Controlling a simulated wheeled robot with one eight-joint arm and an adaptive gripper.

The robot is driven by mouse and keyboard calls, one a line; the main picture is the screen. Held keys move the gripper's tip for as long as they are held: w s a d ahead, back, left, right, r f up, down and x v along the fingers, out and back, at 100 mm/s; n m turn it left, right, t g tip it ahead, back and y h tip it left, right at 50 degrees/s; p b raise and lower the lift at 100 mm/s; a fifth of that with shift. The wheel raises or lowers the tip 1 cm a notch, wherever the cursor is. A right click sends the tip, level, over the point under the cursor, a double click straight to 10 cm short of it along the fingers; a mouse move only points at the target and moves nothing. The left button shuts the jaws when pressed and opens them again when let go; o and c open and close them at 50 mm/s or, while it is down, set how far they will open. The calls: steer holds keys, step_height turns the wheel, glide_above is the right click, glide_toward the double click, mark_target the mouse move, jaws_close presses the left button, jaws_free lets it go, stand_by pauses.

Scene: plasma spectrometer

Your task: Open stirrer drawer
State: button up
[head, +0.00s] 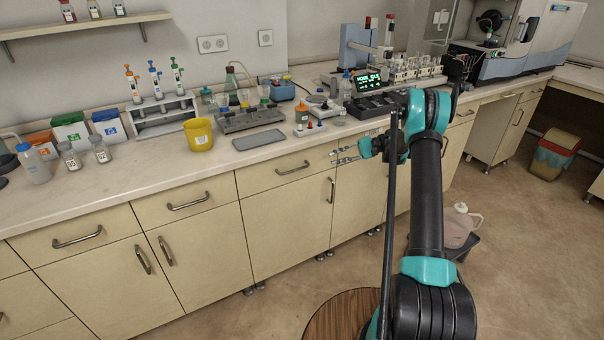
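A row of pale wood drawers runs under the worktop, and those in view look shut. One drawer (262,180) has a metal bar handle (293,168); no readable label marks it as the stirrer drawer. My gripper (333,156) is to the right of that handle, just below the counter edge, with its fingers pointing left. The two slim fingers are apart with nothing between them. A small white device with coloured knobs (309,131), possibly a stirrer, stands on the worktop above. My arm hides part of the drawer fronts to the right.
The worktop holds a yellow tub (199,135), a grey tray (258,140), a pipette stand (163,118) and several bottles. Cupboard doors (285,225) are below the drawers. A jug (460,225) stands low behind my arm. Floor in front of the left cabinets is clear.

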mark_target(301, 168)
steer(key=x, duration=1.7)
steer(key=shift+f, duration=0.1)
steer(key=shift+c, duration=0.2)
jaws_close()
